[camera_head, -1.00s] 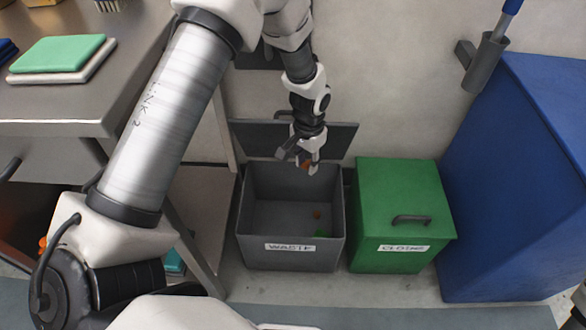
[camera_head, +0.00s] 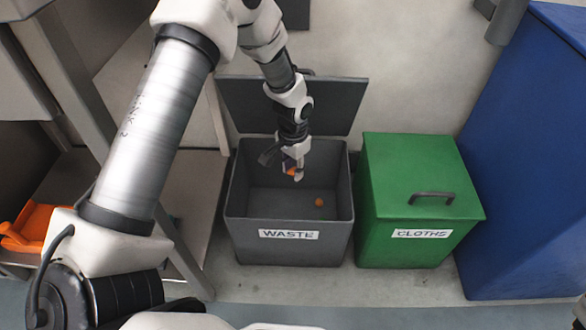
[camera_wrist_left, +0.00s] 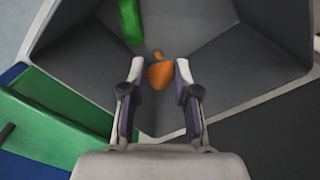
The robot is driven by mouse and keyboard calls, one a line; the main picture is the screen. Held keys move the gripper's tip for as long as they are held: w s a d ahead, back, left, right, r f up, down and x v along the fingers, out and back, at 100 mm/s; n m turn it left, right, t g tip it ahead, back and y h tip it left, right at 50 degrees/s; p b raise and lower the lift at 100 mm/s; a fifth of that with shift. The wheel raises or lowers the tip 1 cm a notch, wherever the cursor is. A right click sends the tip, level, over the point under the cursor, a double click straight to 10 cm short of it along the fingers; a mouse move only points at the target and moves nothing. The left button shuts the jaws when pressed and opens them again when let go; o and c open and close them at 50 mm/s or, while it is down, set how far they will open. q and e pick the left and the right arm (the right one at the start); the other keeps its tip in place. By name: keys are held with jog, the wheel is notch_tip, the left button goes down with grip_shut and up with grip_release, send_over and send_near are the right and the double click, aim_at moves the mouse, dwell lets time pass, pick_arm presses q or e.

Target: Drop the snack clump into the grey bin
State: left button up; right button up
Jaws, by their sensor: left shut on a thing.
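The snack clump (camera_head: 291,172) is a small orange lump between the fingers of my left gripper (camera_head: 294,171), which is shut on it. In the left wrist view, the clump (camera_wrist_left: 160,74) sits between the two fingertips of the left gripper (camera_wrist_left: 162,72). The grey bin (camera_head: 289,247), labelled WASTE, has its lid (camera_head: 300,104) open against the wall. My left gripper points down over the bin's opening; its exact height against the rim is hard to tell. My right gripper is not in view.
Inside the bin lie a small orange piece (camera_head: 319,202) and a green item (camera_wrist_left: 130,20). A closed green bin (camera_head: 408,175), labelled CLOTHS, stands right beside it. A large blue container (camera_head: 530,160) stands further right. An orange object (camera_head: 30,228) is at left.

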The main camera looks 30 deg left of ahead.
pick_arm(q)
jog(key=o, duration=0.8)
notch_tip(320, 180, up, 12)
jog(key=shift+f, duration=0.1)
dwell(0.5)
